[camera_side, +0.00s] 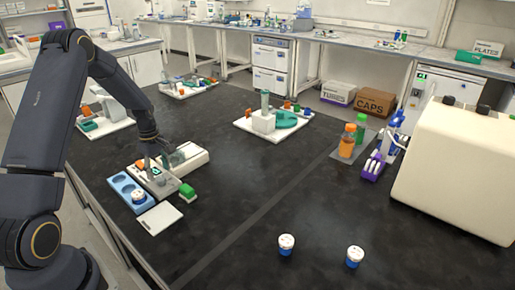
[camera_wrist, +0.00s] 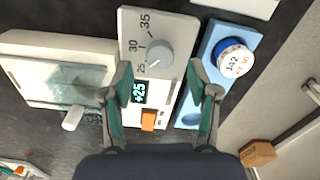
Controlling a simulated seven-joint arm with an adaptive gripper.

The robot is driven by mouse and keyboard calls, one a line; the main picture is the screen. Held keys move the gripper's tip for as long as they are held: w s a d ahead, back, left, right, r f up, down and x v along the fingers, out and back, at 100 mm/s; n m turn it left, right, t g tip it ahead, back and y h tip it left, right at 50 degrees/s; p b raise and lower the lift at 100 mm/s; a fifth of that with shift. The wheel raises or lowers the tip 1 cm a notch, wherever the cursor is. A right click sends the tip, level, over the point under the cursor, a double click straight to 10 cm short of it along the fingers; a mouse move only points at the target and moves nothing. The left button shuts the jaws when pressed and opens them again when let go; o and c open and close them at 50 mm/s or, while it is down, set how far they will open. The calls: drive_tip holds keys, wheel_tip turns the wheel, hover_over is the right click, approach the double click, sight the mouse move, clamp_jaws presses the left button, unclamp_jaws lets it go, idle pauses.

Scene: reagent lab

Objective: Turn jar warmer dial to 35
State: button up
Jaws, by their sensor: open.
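The jar warmer's grey control panel (camera_wrist: 132,22) shows in the wrist view with a round grey dial (camera_wrist: 160,53) and the marks 25, 30 and 35. Its small display (camera_wrist: 139,92) reads +25. An orange switch (camera_wrist: 148,121) is below the dial. My gripper (camera_wrist: 160,66) is open, its two green-padded fingers apart on either side of the dial's lower end, with nothing between them. In the side view my gripper (camera_side: 153,158) is over the warmer (camera_side: 165,186). The dial is hard to make out there.
A blue tray (camera_side: 121,184) beside the panel holds a white-lidded jar (camera_wrist: 234,58). A glass-windowed unit (camera_wrist: 62,80) is on the other side. A white pad (camera_side: 160,217) and green block (camera_side: 187,192) lie nearby. Two jars (camera_side: 286,244) stand at the front; the black table's middle is clear.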

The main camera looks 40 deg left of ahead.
sight(161, 178)
drive_tip(key=shift+f, duration=1.7)
clamp_jaws()
